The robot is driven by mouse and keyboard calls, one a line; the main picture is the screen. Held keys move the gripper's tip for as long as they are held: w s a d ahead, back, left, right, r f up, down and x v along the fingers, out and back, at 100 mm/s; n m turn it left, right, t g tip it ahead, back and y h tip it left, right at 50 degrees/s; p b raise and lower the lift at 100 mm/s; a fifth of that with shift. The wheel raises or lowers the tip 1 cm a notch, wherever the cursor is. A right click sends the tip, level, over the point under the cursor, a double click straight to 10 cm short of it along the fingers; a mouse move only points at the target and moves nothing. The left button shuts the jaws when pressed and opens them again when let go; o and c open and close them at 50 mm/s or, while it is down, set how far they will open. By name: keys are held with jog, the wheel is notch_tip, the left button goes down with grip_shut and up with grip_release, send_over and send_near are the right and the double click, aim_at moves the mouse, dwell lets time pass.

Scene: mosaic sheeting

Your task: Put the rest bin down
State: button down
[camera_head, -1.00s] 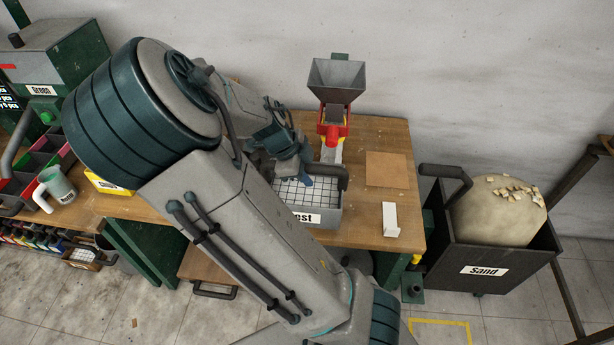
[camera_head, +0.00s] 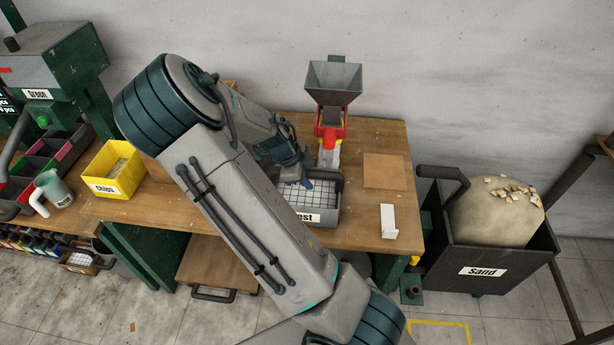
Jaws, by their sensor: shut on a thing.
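The rest bin (camera_head: 327,214) is a grey bin with a white label on its front, partly hidden by my arm so that only "est" reads. A white gridded sheet shows inside it. It is at the front middle of the wooden table; I cannot tell whether it rests on the top or hangs just above it.
A red and yellow hopper machine (camera_head: 332,100) stands behind the bin. A brown square board (camera_head: 384,171) and a white angled piece (camera_head: 388,222) lie to its right. A yellow Chips bin (camera_head: 114,170) and a cup (camera_head: 54,190) stand left. A Sand cart (camera_head: 500,262) is beside the table.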

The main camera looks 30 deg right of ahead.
jog(key=c, duration=1.2)
grip_release()
